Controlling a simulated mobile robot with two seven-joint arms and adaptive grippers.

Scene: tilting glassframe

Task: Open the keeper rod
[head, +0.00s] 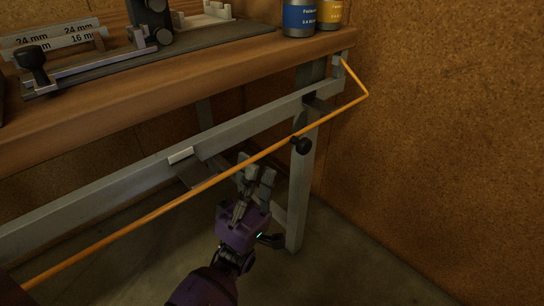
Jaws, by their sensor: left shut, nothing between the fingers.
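The keeper rod (130,222) is a thin orange rod that runs diagonally in front of the workbench's grey steel rail, from lower left to upper right. At its right end it bends back up toward the bench corner. My right gripper is out of view.
The wooden bench top (200,75) overhangs the grey rail (120,195). A bench leg (300,195) stands right of my gripper. A fixture with a black handle (32,62) and blue and yellow cans (298,18) stand on top. The floor at lower right is clear.

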